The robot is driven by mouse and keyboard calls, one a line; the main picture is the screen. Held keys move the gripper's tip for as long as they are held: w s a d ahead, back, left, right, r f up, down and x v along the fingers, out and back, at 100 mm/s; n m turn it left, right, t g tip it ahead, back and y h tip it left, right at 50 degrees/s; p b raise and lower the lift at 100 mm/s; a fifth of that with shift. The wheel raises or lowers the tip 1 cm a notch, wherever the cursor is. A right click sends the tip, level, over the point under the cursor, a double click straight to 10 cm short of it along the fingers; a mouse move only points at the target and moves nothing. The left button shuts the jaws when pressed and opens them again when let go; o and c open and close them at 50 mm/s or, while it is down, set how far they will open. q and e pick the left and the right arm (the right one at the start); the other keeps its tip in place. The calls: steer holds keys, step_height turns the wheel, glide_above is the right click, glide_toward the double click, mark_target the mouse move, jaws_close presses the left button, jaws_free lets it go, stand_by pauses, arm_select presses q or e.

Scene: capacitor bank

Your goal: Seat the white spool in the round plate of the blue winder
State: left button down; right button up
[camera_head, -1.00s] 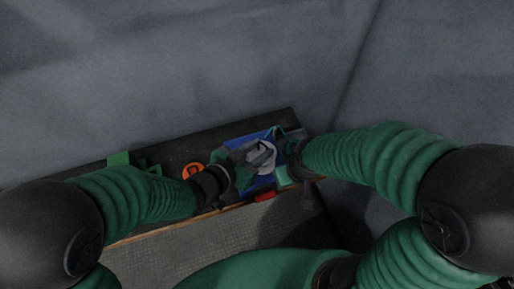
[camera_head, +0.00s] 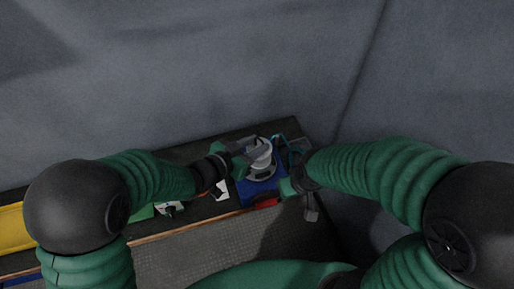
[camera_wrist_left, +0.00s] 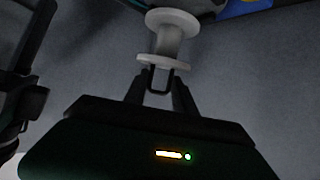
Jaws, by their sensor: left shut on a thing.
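The white spool (camera_wrist_left: 167,38) shows in the left wrist view, with a wide flange at each end. In the head view, my left gripper (camera_head: 246,147) holds the spool (camera_head: 263,152) over the blue winder (camera_head: 247,191). The winder's pale round plate (camera_head: 262,174) shows just below the spool. I cannot tell whether spool and plate touch. My right gripper (camera_head: 297,175) is at the winder's right side; its fingers are too dark and small to read.
A red block (camera_head: 264,203) lies at the winder's front edge. A teal cable or handle (camera_head: 281,143) is behind it to the right. White and green items (camera_head: 168,208) and a yellow bin (camera_head: 14,229) are to the left. A grey wall rises behind the bench.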

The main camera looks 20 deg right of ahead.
arm_select(q)
steer(key=shift+w+f, duration=0.2)
steer(key=shift+w, duration=0.2)
steer(key=shift+w+f+b, duration=0.1)
steer(key=shift+f+b, duration=0.65)
steer(key=shift+f, duration=0.15)
steer(key=shift+a+f+b, duration=0.1)
steer(key=shift+f+b, duration=0.55)
steer(key=shift+f, duration=0.05)
steer(key=c, duration=0.9)
jaws_free()
steer(key=shift+c, duration=0.2)
